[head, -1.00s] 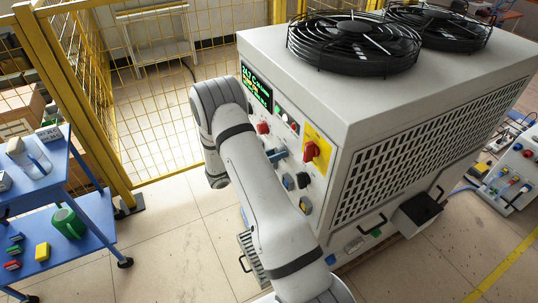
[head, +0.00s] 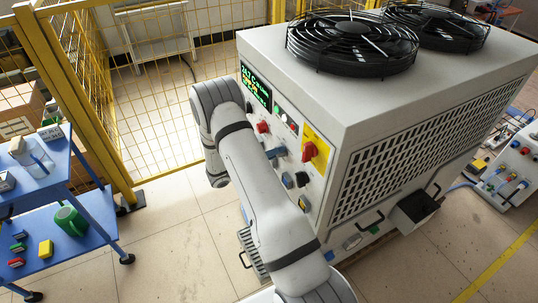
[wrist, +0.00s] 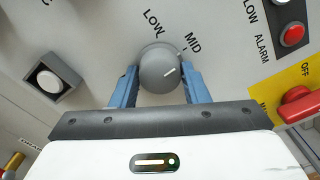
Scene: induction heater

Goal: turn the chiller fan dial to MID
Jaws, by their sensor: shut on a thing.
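The grey round chiller fan dial (wrist: 160,68) sits on the panel in the wrist view, with a white pointer line on its face. The line points up and right, roughly toward the MID label (wrist: 193,43); exact alignment is hard to tell. The LOW label (wrist: 153,22) is above the dial. My gripper (wrist: 161,72) is shut on the dial, one blue finger on each side. In the head view my gripper (head: 277,152) is at the chiller's front panel (head: 318,185), and the dial cannot be made out there.
A red rotary switch on a yellow plate (head: 310,151) is right of my gripper. A blue cart (head: 85,215) stands at left, before a yellow mesh fence (head: 150,130).

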